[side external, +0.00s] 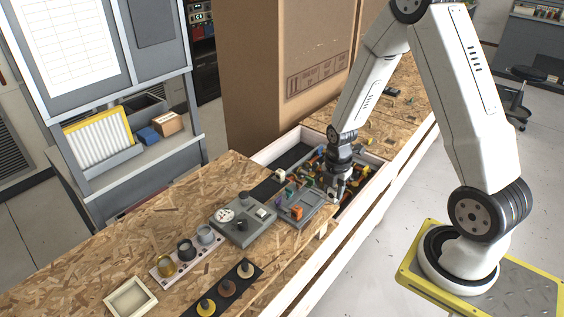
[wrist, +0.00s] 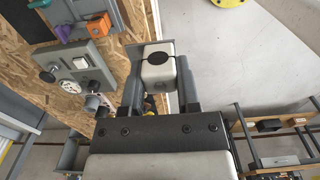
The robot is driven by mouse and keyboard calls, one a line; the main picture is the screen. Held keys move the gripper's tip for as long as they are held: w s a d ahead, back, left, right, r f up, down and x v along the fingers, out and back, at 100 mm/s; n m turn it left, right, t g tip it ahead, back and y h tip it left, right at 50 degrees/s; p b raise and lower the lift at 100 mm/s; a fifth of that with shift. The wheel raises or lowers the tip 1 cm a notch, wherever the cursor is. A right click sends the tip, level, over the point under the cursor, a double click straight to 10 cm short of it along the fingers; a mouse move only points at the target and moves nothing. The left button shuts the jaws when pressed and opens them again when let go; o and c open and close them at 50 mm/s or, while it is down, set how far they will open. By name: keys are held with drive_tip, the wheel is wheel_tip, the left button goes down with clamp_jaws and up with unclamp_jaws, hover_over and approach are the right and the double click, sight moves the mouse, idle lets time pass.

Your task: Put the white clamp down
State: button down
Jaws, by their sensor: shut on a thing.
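The white clamp (wrist: 158,68), a pale block with a dark round opening, is between the two grey fingers of my gripper (wrist: 160,82) in the wrist view. The fingers are shut on its sides. In the side external view my gripper (side external: 338,188) points down at the near right side of a cluttered white-walled bin. The clamp is too small and too covered there to make out clearly. In the wrist view it appears against the bin's wall and pale floor; I cannot tell whether it touches anything below.
A grey tray (side external: 311,212) with coloured blocks stands left of my gripper. Beside it are a grey box with a white dial (side external: 228,215), a pale strip (side external: 160,273) with several cups and a black strip (side external: 246,269) with knobs. A large cardboard box (side external: 270,80) stands behind.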

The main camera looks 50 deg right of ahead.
drive_tip(key=shift+s+r, duration=0.15)
drive_tip(key=shift+s, duration=1.05)
drive_tip(key=shift+w+d, duration=0.1)
drive_tip(key=shift+w, duration=0.05)
drive_tip(key=w+d+f, duration=0.1)
drive_tip(key=w+f, duration=0.2)
drive_tip(key=w, duration=0.1)
drive_tip(key=w+d+f, duration=0.1)
drive_tip(key=w+f, duration=0.2)
drive_tip(key=w, duration=0.1)
drive_tip(key=w+d+f, duration=0.2)
drive_tip(key=w, duration=0.2)
drive_tip(key=shift+f, duration=0.4)
drive_tip(key=shift+w+f, duration=0.3)
drive_tip(key=shift+w+d+f, duration=0.1)
drive_tip(key=shift+w+f, duration=0.05)
drive_tip(key=shift+f, duration=0.1)
drive_tip(key=shift+w+f, duration=0.1)
drive_tip(key=shift+f, duration=1.5)
